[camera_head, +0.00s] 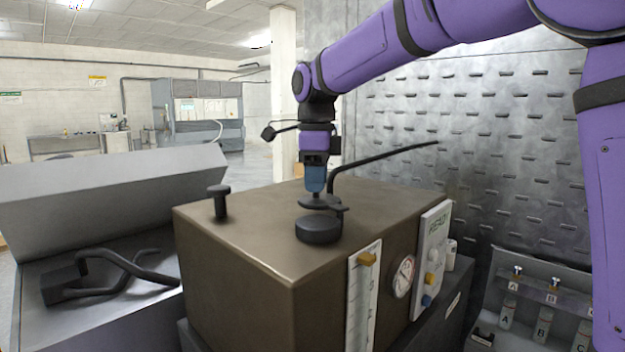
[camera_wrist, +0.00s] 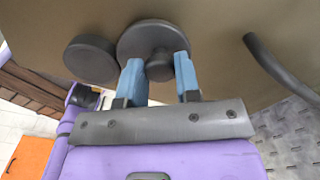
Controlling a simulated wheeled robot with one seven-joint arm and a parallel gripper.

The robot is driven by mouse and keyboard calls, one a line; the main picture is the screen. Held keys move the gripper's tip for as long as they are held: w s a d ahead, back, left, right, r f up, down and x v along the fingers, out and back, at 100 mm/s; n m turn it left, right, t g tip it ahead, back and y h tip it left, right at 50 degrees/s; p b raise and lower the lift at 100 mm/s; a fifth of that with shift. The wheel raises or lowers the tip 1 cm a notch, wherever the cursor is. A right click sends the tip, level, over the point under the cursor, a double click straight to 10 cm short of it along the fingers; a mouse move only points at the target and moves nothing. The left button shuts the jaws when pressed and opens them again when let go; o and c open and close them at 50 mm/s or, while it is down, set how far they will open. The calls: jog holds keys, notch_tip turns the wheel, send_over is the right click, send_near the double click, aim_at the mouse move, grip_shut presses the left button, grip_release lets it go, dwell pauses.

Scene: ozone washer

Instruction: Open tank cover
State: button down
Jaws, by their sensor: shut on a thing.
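The tank (camera_head: 235,265) is a brown box with a flat top. A black round collar (camera_head: 318,230) stands on that top; a black disc, which looks like the collar, shows at the left in the wrist view (camera_wrist: 91,59). The dark tank cover (camera_head: 318,204) is a round disc with a knob, just above and behind the collar in the head view; it also shows in the wrist view (camera_wrist: 150,38). My gripper (camera_head: 315,192) points down with its blue fingers shut on the cover's knob. In the wrist view the cover and collar appear side by side.
A black bent pipe (camera_head: 370,160) rises close to the right of my gripper. A short black post (camera_head: 219,202) stands on the tank's left. A gauge (camera_head: 403,276) is on its right face. A rack (camera_head: 520,310) with labelled bottles sits at the lower right, below a metal wall (camera_head: 455,130).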

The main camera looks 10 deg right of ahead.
jog(key=shift+w+d+r, duration=0.1)
dwell(0.5)
jog(key=c, duration=0.8)
grip_release()
notch_tip(320, 180, up, 11)
